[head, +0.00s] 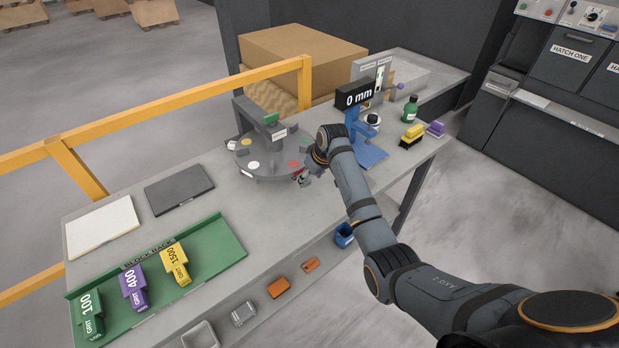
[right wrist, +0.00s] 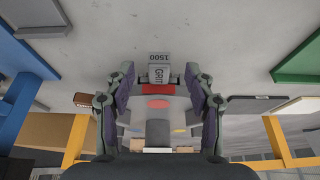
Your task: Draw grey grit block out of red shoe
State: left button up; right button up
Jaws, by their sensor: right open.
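In the right wrist view, the grey grit block (right wrist: 159,70), marked 1500, sits at the red shoe (right wrist: 157,90) on the rim of a turntable. My right gripper (right wrist: 159,75) is open, with one finger on each side of the block and a gap visible on both sides. In the head view, my right gripper (head: 303,179) is at the turntable's near right edge; the arm and gripper largely hide block and shoe there. My left gripper is not in view.
The grey turntable machine (head: 258,165) has coloured discs. The green block rack (head: 215,250) holds green, purple and yellow blocks, with bare room at its right. A dark plate (head: 178,188) and white plate (head: 102,228) lie behind. A blue stand (head: 368,155) is right of the arm.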

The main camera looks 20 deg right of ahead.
aim_at(308, 182)
jog(key=shift+x, duration=1.6)
jog(key=shift+r, duration=0.1)
grip_shut()
